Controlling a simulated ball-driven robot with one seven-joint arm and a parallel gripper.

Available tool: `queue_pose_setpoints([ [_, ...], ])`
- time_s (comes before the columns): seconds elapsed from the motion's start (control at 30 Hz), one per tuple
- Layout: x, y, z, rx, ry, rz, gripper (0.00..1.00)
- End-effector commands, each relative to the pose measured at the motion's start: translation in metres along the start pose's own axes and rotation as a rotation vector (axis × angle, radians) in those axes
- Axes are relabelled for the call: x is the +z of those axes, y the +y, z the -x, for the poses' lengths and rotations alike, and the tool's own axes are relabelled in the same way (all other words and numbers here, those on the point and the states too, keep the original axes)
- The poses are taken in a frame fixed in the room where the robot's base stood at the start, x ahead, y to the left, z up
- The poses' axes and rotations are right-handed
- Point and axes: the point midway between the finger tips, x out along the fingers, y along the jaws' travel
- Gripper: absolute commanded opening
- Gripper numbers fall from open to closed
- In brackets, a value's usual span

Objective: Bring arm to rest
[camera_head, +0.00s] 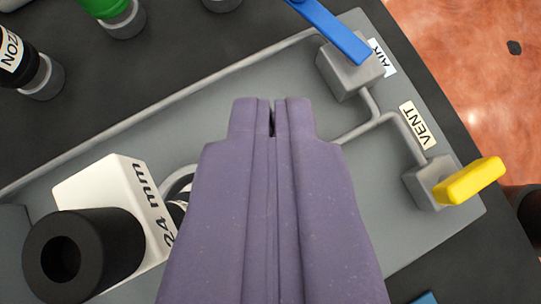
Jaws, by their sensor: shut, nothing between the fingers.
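My gripper (272,118) points away from the camera over the grey panel (250,90). Its two purple fingers lie together with only a thin slit at the tips, and nothing is held between them. The fingers hide the middle and lower part of the panel.
A blue lever valve (335,35) marked AIR and a yellow-handled valve (468,181) marked VENT stand on the right, joined by grey pipes. A white block (115,190) marked 24 mm with a black cylinder (100,250) is at lower left. Bottles, including one marked NOZ (12,58), stand at upper left.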

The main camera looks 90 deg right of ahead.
Motion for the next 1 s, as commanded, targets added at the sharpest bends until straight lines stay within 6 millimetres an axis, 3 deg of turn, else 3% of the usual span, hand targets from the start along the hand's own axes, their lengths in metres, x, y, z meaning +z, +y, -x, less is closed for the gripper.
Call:
queue_pose_setpoints([
  [0.37,-0.001,-0.001,0.0,-0.003,-0.001,-0.001,0.0],
  [0.47,-0.008,-0.015,0.008,-0.051,-0.011,-0.015,0.0],
  [0.57,-0.028,-0.049,0.029,-0.177,-0.038,-0.042,0.0],
  [0.67,-0.064,-0.099,0.071,-0.378,-0.074,-0.073,0.0],
  [0.8,-0.132,-0.164,0.16,-0.716,-0.119,-0.083,0.0],
  [0.9,-0.185,-0.189,0.232,-0.942,-0.13,-0.056,0.0],
  [1.0,-0.238,-0.196,0.308,-1.152,-0.122,0.004,0.0],
])
